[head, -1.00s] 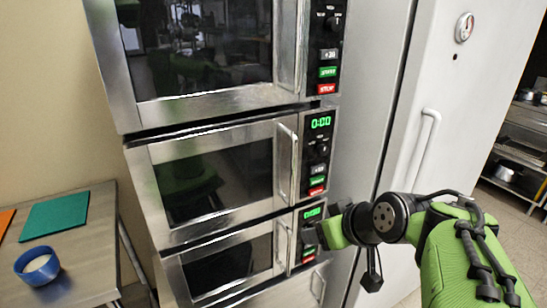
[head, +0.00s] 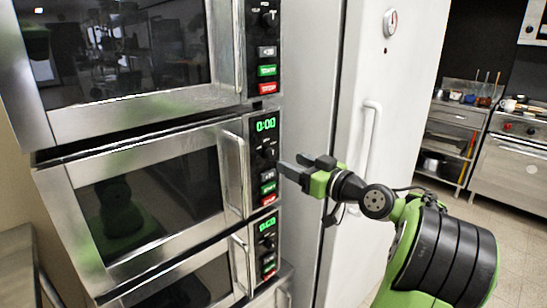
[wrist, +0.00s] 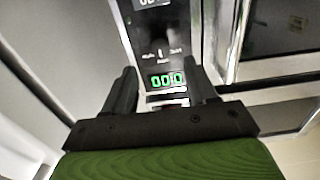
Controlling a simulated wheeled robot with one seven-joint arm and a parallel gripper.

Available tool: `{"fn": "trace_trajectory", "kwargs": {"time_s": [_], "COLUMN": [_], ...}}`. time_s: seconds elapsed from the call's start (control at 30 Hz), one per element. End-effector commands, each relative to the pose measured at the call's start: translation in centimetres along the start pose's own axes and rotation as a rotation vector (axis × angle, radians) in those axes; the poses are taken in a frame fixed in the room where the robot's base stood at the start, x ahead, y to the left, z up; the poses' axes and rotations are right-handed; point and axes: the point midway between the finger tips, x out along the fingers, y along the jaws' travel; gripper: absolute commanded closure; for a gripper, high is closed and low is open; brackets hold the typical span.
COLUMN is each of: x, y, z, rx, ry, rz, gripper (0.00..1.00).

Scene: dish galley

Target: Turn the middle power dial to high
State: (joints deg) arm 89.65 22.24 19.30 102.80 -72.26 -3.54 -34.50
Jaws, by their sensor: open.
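Three stainless microwaves are stacked in the head view. The middle microwave (head: 150,190) has a black control panel on its right with a green 0:00 display (head: 266,125). Its dark power dial (head: 266,153) sits just below; its setting is too small to read. I cannot tell which microwave that panel belongs to.
The upper microwave (head: 125,60) and lower microwave (head: 190,285) have similar panels. The middle door's handle (head: 233,172) juts out left of the dial. A tall white cabinet (head: 385,110) with a handle stands at right. Open floor (head: 500,225) lies farther right.

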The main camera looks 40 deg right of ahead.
Motion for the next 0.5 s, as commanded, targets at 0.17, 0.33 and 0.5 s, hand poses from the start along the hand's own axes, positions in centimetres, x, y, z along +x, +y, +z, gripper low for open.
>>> {"fn": "trace_trajectory", "kwargs": {"time_s": [0.17,0.33,0.5], "x": [4.4,6.9,7.5], "y": [-0.1,-0.1,0.0], "z": [0.0,0.0,0.0], "rx": [0.001,0.001,0.002], "ry": [0.001,0.0,-0.001], "rz": [-0.005,-0.002,0.0], "gripper": [0.43,0.43,0.43]}}
